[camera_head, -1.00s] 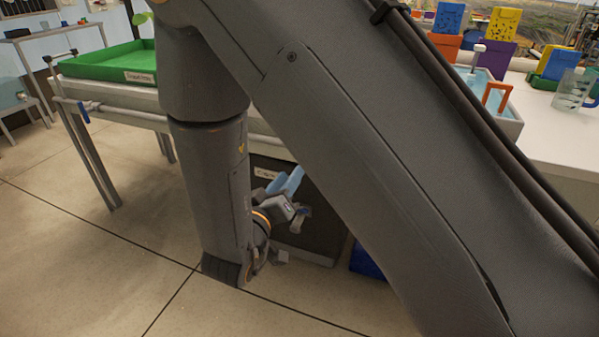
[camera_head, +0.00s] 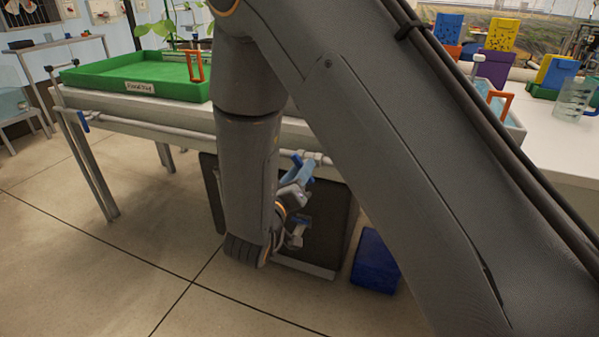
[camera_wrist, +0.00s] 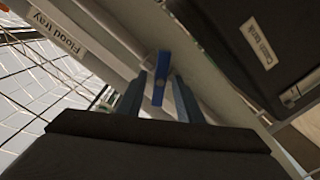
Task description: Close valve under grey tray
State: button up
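A blue valve handle (camera_wrist: 160,78) shows in the wrist view on the pale pipe under the bench edge. My gripper (camera_wrist: 160,88) is open, with one finger on each side of the handle; I cannot tell whether they touch it. In the head view my gripper (camera_head: 298,178) is just below the blue handle (camera_head: 297,159), partly hidden by my arm. A second blue valve handle (camera_head: 83,121) is on the pipe at the left end. A grey tray (camera_head: 516,129) with water is at the right, partly hidden behind my arm.
A green tray (camera_head: 140,90) labelled "Flood tray" rests on the bench. A black tank (camera_head: 325,225) labelled "Catch tank" in the wrist view (camera_wrist: 262,45) stands behind my gripper. A blue box (camera_head: 375,262) stands on the floor beside it. The floor at front left is clear.

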grip_shut()
jog(key=shift+m, duration=0.4)
jog(key=shift+m+p, duration=1.55)
jog(key=shift+m, duration=1.55)
grip_release()
